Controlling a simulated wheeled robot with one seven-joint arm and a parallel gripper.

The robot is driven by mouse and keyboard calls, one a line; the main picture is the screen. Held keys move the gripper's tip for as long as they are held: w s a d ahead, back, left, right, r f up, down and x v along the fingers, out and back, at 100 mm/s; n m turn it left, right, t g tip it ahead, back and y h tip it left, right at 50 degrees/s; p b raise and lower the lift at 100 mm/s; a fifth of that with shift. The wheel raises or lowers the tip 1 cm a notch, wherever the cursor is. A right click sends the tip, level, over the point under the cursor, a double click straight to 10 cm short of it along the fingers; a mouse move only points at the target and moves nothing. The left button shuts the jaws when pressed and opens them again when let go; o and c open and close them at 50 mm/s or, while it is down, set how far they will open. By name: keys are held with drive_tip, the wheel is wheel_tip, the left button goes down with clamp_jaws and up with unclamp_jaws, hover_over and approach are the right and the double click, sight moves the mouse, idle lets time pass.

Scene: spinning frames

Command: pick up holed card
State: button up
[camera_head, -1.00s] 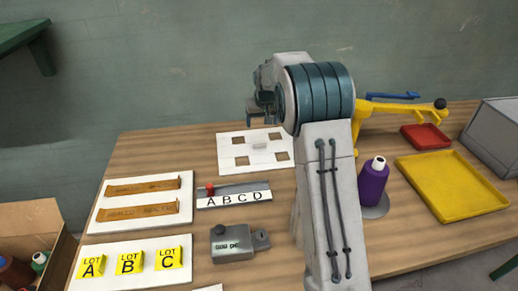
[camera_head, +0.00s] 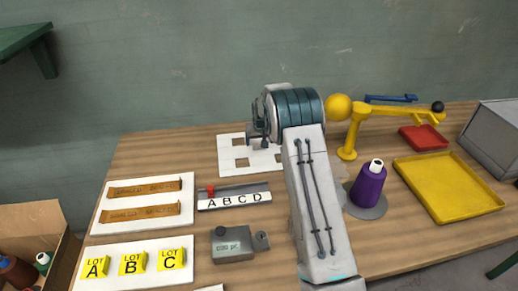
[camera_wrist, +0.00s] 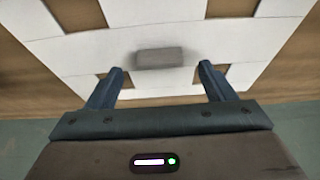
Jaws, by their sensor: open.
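The holed card (camera_head: 231,164) is a white square sheet with several square cut-outs, lying flat near the back of the wooden table. In the wrist view the card (camera_wrist: 160,20) fills much of the upper part, and a small grey block (camera_wrist: 160,58) sits at its middle. My gripper (camera_wrist: 160,80) is open, its two dark blue fingers apart on either side of the block and a little short of it in the picture. In the head view my gripper (camera_head: 262,143) is over the card and hides its middle and right side. Contact with the card cannot be told.
A ruler-like bar lettered A B C D (camera_head: 234,198) lies in front of the card. A purple cone (camera_head: 369,184), a yellow lamp-like arm (camera_head: 355,130) and a yellow tray (camera_head: 452,190) stand to the right. Two brown strips on a white board (camera_head: 140,224) lie left.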

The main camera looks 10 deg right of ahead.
sight(259, 147)
drive_tip(key=shift+x, duration=1.1)
drive_tip(key=c, duration=1.1)
